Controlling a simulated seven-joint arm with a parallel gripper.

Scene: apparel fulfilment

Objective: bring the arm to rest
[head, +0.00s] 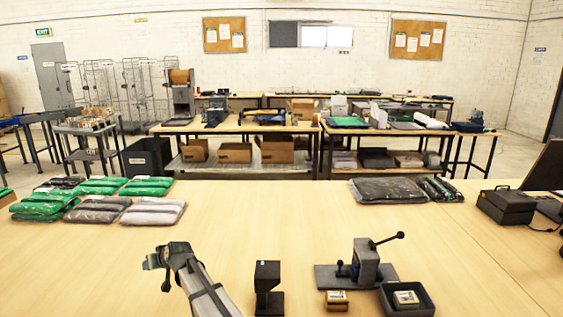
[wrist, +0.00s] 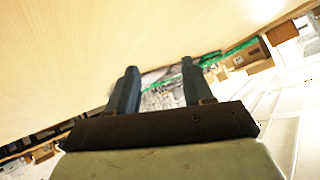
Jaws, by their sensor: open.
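My gripper (head: 156,272) is at the end of my arm, above the left front part of the wooden table (head: 300,215) in the head view. In the wrist view my gripper (wrist: 160,65) has its two dark fingers apart, with nothing between them. The wrist view is tilted and shows the tabletop, with green packs far beyond the fingers. The gripper is clear of the packed garments and of the tools on the table.
Green and grey garment packs (head: 153,212) lie back left; a dark pack (head: 388,190) lies back right. The table's middle is clear.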

